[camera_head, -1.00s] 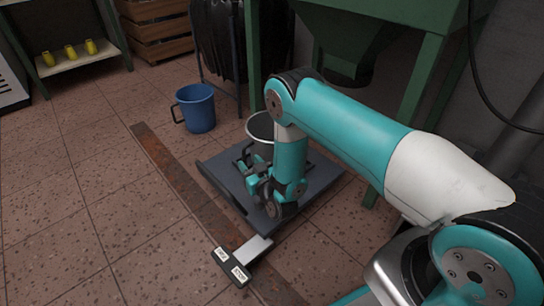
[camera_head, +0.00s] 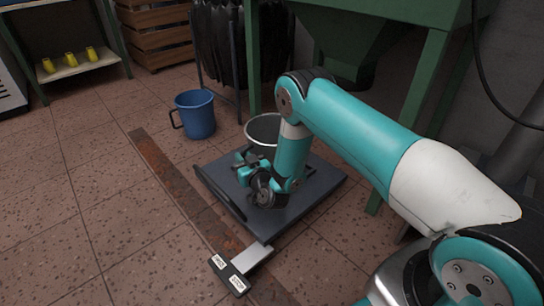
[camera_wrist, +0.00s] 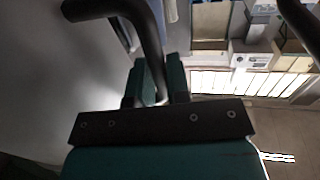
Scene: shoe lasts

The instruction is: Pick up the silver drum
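The silver drum (camera_head: 264,130) is a grey open-topped drum at the back of the dark scale platform (camera_head: 310,196). My arm hides part of it in the head view. My gripper (camera_head: 246,164) is at the near side of the drum, low over the platform. In the wrist view, the drum's grey wall (camera_wrist: 40,70) fills the left side. A dark curved handle (camera_wrist: 150,38) runs down between the two teal fingers of my gripper (camera_wrist: 158,78). The fingers are close together with the handle between them, and I see almost no gap. Whether the drum's base touches the platform is hidden.
A blue mug-like bucket (camera_head: 196,115) stands on the tiles behind left. A rusty strip (camera_head: 180,185) runs along the platform's left side, with a scale display (camera_head: 230,275) in front. Green machine legs (camera_head: 412,95) rise behind right. The tiled floor at left is clear.

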